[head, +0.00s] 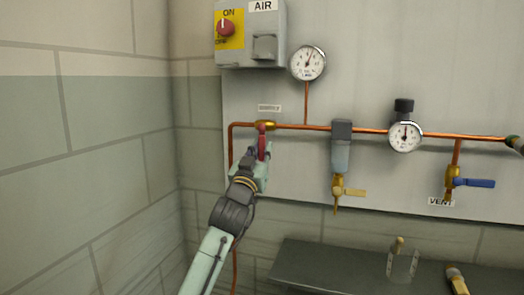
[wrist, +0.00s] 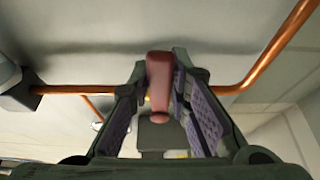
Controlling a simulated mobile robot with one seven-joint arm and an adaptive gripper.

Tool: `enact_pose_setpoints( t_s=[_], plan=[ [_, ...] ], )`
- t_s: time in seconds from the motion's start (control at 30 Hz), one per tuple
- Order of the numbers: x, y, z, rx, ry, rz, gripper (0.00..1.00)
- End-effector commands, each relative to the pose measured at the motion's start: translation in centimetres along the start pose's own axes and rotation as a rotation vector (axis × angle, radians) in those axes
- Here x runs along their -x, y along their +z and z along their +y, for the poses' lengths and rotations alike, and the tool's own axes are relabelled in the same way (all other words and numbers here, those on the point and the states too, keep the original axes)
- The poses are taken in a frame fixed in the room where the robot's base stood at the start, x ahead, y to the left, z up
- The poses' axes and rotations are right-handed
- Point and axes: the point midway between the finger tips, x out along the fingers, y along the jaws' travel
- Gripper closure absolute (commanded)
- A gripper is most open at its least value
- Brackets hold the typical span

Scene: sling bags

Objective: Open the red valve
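The red valve handle (head: 262,143) hangs straight down from a brass valve body (head: 265,125) on the copper pipe, crosswise to the pipe. My gripper (head: 259,160) is at its lower part, coming from below. In the wrist view, the red handle (wrist: 160,85) lies between the two fingers of my gripper (wrist: 160,75). The fingers stand apart, one on each side of it, with a narrow gap visible on the left; contact on the right is hard to judge. The valve body is mostly hidden behind the handle in the wrist view.
The copper pipe (head: 375,131) runs along the wall panel, with gauges (head: 307,63), a filter bowl (head: 341,155) and a blue-handled vent valve (head: 473,183) to the right. A switch box (head: 250,33) is above. A block wall (head: 85,150) stands left; a dark bench (head: 340,270) is below right.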

Motion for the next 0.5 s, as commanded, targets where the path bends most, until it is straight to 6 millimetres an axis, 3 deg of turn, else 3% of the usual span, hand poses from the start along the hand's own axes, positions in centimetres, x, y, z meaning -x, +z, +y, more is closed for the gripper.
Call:
enact_pose_setpoints(
  t_s=[0.2, 0.5],
  plan=[
    [0.01, 0.0, 0.0, 0.0, 0.0, 0.0, 0.99],
    [0.02, 0.0, 0.0, 0.0, 0.0, 0.0, 1.0]
  ],
)
